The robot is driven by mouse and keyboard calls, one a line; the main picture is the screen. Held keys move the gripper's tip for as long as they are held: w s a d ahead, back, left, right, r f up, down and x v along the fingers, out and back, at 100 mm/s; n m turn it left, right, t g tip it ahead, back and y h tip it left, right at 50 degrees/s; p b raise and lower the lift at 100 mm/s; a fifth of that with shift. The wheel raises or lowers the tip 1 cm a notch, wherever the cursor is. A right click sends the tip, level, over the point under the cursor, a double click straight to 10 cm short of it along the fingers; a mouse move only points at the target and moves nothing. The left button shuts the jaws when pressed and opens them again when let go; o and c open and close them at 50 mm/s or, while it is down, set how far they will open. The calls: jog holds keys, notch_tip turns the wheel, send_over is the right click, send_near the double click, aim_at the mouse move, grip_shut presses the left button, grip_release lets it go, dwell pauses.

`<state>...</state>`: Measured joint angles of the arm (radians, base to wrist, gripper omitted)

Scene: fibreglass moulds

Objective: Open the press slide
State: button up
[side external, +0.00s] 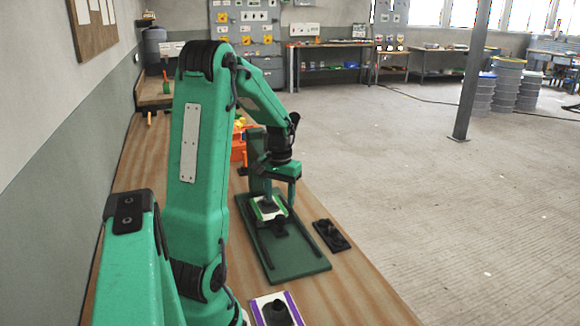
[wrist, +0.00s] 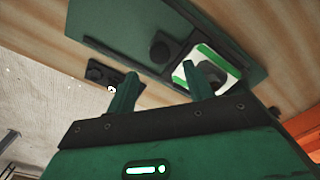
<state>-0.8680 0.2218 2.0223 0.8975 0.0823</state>
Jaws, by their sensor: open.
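The press is a dark green base plate (side external: 300,262) with rails and an upright (side external: 258,172) at its back. Its slide carries a white plate with green edges (side external: 258,212) and a dark part on top, close to the upright. A dark knob (side external: 279,227) stands at the front of the slide; in the wrist view the knob (wrist: 160,51) shows beyond the gap between my fingers. My gripper (side external: 285,201) is open and empty over the slide. In the wrist view one finger overlaps the white plate (wrist: 229,64). I cannot tell whether a finger touches anything.
A small black fixture (side external: 331,236) lies right of the press, near the bench edge. A white plate with purple edges (side external: 262,302) and a dark part sits at the front. An orange bin (side external: 238,150) stands behind the press. The front half of the base plate is clear.

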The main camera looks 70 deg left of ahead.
aim_at(280, 217)
jog(key=shift+f, duration=3.2)
grip_shut()
